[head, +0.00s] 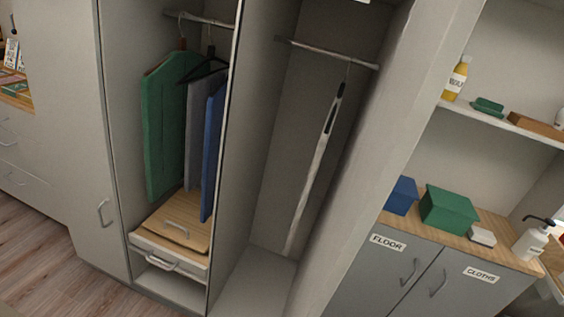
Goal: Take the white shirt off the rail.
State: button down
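A pale, whitish garment (308,185), seen nearly edge-on, hangs in the right compartment of the open wardrobe; it looks like the white shirt. It hangs from a dark hanger (337,92) whose hook goes up to a metal rail (325,52). The rail runs across the top of that compartment. Nothing else hangs on it. My gripper is not in this view.
The left compartment holds a green garment (168,125), a grey one (197,130) and a blue one (213,150) on another rail (200,20). A divider (238,130) separates the compartments. At right, boxes and bottles stand above grey cupboards (385,275). Wood floor (40,250) shows lower left.

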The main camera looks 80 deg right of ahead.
aim_at(322, 146)
jog(key=z, duration=0.05)
jog(key=i, duration=2.3)
jog(key=z, duration=3.25)
jog(key=k, duration=0.9)
jog(key=z, duration=0.25)
jog(key=i, duration=0.35)
jog(key=u, duration=0.15)
